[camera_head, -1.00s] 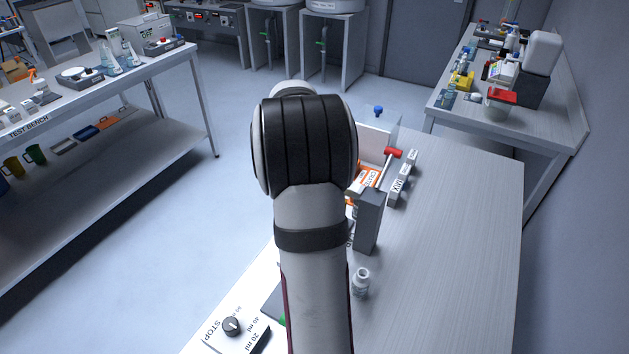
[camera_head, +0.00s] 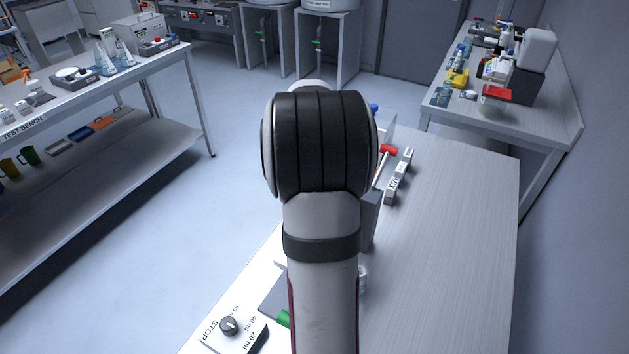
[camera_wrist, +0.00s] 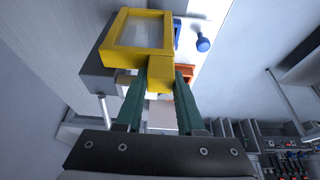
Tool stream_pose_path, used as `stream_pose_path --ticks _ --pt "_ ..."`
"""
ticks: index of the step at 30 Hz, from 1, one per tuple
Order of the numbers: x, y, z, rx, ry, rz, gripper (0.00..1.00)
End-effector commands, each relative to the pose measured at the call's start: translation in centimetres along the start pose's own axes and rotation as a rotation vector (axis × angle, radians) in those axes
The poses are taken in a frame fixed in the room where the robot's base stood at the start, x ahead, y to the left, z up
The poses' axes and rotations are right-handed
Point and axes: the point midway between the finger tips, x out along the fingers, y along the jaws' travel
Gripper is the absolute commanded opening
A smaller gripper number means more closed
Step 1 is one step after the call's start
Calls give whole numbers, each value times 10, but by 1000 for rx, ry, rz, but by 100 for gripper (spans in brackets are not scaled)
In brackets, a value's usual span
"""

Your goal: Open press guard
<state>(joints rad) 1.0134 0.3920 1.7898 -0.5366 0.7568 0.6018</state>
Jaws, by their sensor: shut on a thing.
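In the wrist view, the press guard (camera_wrist: 122,37) is a yellow frame around a pale, see-through panel. A yellow block (camera_wrist: 160,72) sticks out from its near edge. My gripper (camera_wrist: 161,80) has two green fingers, which are closed on this block from both sides. The guard lies in front of a grey body (camera_wrist: 98,62), and I cannot tell its exact angle. In the head view, my arm hides the guard and the gripper.
A red-handled lever (camera_head: 388,150) and a grey post (camera_head: 371,218) stand just right of my arm. A small block labelled MAX (camera_head: 393,186) lies beyond. A blue knob (camera_wrist: 203,44) is near the guard. The bench (camera_head: 450,240) is clear on the right.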

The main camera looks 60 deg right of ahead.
Motion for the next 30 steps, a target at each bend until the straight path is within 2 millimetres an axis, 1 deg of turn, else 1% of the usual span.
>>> stream_pose_path --ticks 8,9,14,22,24,26,29,30 --pt "0 2 -1 -2 4 -2 0" --pt "0 2 -1 -2 4 -2 39" --pt "0 2 -1 -1 3 -1 68" --pt "0 2 0 -1 2 -1 68" --pt "-3 2 0 -1 2 -1 68" --pt "-10 2 -1 -1 3 -1 68" --pt "-30 2 -1 0 5 -3 68" --pt "-41 1 -1 -1 6 -4 68"
